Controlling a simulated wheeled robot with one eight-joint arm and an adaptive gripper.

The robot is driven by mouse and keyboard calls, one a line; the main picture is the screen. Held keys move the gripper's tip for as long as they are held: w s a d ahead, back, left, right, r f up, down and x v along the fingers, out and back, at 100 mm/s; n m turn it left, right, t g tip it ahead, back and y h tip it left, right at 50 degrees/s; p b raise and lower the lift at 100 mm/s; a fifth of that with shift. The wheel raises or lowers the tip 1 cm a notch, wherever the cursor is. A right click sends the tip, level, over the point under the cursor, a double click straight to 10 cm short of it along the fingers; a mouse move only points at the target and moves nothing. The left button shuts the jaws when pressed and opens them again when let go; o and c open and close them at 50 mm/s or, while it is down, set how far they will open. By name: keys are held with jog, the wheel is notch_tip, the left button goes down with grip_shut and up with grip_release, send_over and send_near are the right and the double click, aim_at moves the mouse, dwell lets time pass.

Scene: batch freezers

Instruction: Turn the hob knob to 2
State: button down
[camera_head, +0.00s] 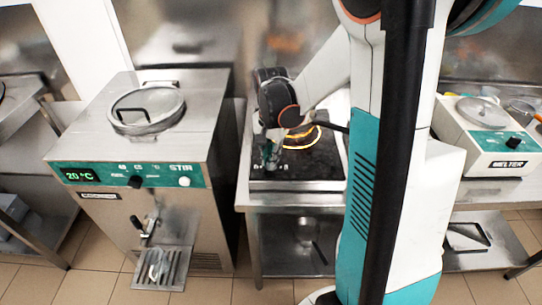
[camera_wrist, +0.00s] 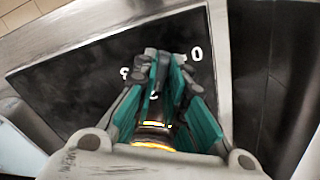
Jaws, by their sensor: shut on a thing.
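The black hob (camera_head: 318,165) stands on a steel bench in the middle of the head view, with a glowing orange ring (camera_head: 300,137) on it. My gripper (camera_head: 271,160) is at the hob's front left, pointing down. In the wrist view my gripper (camera_wrist: 166,75) has its teal fingers closed together over the hob knob. The number the knob points to cannot be read.
A steel machine (camera_head: 150,120) with a 20 °C display and a tap stands close to the left. A white melter (camera_head: 490,135) stands at the right. My arm hides part of the hob and bench (camera_head: 295,200).

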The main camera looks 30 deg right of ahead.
jog(key=c, duration=1.6)
grip_release()
jog(key=shift+c, duration=0.2)
notch_tip(320, 180, up, 12)
jog(key=a+r+n+t, duration=0.3)
jog(key=a+r+n, duration=0.15)
jog(key=a, duration=0.45)
jog(key=s+a+f+n+t, duration=0.1)
jog(key=s+a+n+t, duration=0.1)
jog(key=s+n, duration=0.2)
jog(key=s+a+f+n+t, duration=0.1)
jog(key=s+a+n+t, duration=0.1)
jog(key=s, duration=0.7)
jog(key=shift+s+a+n, duration=0.3)
jog(key=shift+a+n, duration=0.5)
jog(key=shift+n, duration=0.35)
